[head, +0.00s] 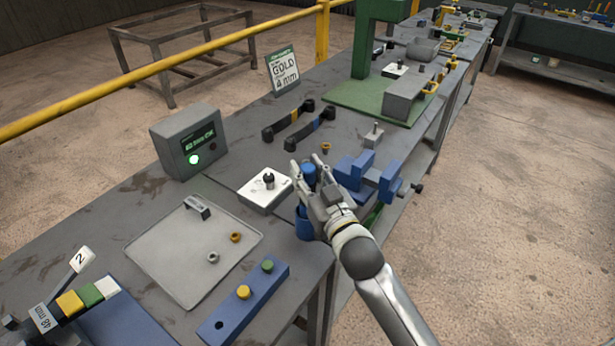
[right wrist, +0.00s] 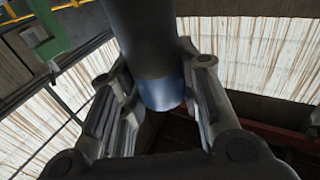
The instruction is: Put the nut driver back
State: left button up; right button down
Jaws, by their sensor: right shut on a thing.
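My right gripper (head: 308,181) is shut on the nut driver, whose blue end (head: 308,172) shows between the fingers in the head view. In the right wrist view the nut driver is a thick dark cylinder (right wrist: 147,40) with a blue band, between the two fingers. A blue cup (head: 304,224) is at the table edge, just below the gripper and partly hidden by it. A blue block (head: 243,299) to the lower left holds a yellow-topped piece (head: 243,292) and a green-topped piece (head: 267,265); its front hole is empty. My left gripper is not in view.
A blue vise (head: 362,176) stands close right of the gripper. A white pad (head: 262,196) with a dark knob is left. A grey tray (head: 180,258) holds small nuts. A monitor box (head: 188,143) stands at the back edge.

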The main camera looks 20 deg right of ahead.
jog(key=shift+f, duration=0.35)
jog(key=shift+f, duration=0.2)
jog(key=c, duration=1.3)
grip_release()
jog(key=shift+o, duration=1.1)
